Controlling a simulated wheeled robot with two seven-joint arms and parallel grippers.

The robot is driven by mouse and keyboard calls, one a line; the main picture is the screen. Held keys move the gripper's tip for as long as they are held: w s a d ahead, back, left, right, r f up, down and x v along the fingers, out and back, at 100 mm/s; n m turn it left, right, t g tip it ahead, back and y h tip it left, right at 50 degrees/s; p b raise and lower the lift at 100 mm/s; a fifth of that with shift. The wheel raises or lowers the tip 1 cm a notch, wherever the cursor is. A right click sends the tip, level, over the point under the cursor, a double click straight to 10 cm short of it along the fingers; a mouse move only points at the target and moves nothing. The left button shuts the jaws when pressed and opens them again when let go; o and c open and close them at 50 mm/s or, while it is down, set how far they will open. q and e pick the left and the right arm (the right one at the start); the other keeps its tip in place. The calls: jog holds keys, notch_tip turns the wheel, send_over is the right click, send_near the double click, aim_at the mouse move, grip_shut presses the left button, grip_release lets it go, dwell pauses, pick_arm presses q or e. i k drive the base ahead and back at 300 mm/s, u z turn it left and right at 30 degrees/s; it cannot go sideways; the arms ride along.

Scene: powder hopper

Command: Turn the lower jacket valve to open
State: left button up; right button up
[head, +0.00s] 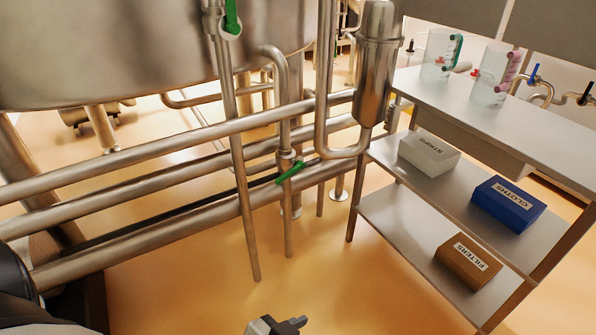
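A green lever handle (290,172) sits on a valve on a thin vertical pipe, just in front of the thick horizontal pipes and below the vessel. It slants up to the right. A second green handle (232,14) is higher up, at the top edge, hanging near vertical on another upright pipe. One gripper (290,324), apparently my left, shows only in part at the bottom edge. It is well below the lower handle and apart from it. Whether its fingers are open or shut is unclear. My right gripper is out of view.
Thick steel pipes (150,160) cross the left half below the steel vessel (130,50). A shelf unit (395,215) at right holds white, blue and brown boxes, with two clear jugs on top. Orange floor (340,270) is open between pipes and shelf.

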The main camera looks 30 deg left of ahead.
aim_at(300, 165)
jog(key=u, duration=1.2)
jog(key=i, duration=1)
jog(key=z, duration=0.9)
